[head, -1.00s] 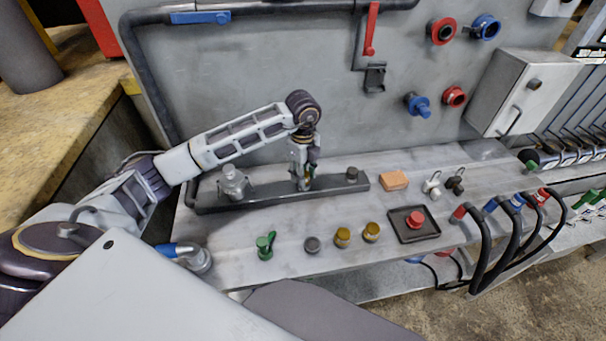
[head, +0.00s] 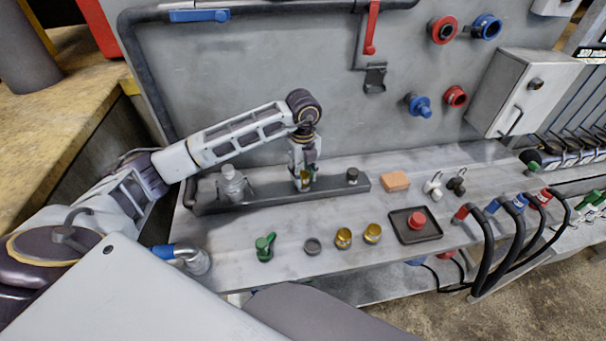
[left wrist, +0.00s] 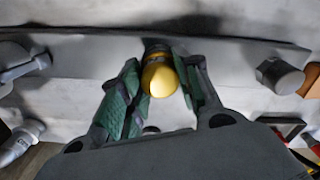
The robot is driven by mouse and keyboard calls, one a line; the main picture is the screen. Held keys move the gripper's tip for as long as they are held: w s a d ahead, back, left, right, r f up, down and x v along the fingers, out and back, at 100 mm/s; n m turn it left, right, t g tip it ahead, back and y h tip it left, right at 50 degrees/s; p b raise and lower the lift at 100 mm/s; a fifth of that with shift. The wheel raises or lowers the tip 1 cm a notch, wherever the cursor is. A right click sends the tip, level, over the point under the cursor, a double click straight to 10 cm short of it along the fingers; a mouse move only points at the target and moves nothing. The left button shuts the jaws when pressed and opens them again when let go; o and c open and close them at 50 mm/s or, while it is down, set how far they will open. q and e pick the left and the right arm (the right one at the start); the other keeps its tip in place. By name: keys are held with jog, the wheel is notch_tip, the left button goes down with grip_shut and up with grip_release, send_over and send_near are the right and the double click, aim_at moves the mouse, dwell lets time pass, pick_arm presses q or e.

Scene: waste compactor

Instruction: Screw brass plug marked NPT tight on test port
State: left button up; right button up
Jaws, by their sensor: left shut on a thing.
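My left gripper (head: 305,182) points down at the middle of the dark manifold bar (head: 270,196) on the bench. It is shut on a brass plug, whose yellow rounded end (left wrist: 160,78) shows between the green finger pads in the left wrist view. The plug is upright at the bar; the port under it is hidden, so I cannot tell how far it is seated. Two other brass plugs, one (head: 343,237) left of the other (head: 372,232), stand on the bench in front. No NPT marking can be read. My right gripper is not in view.
On the bar, a silver fitting (head: 233,183) stands to the left and a dark cap (head: 352,176) to the right. In front are a green valve (head: 264,247), a grey ring (head: 312,246) and a black tray (head: 428,233) with a red part. An orange block (head: 395,181) lies right.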

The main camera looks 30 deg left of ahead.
pick_arm(q)
jog(key=shift+m+b, duration=0.4)
jog(key=shift+m, duration=0.7)
jog(key=shift+m+b, duration=0.45)
jog(key=shift+m, duration=0.85)
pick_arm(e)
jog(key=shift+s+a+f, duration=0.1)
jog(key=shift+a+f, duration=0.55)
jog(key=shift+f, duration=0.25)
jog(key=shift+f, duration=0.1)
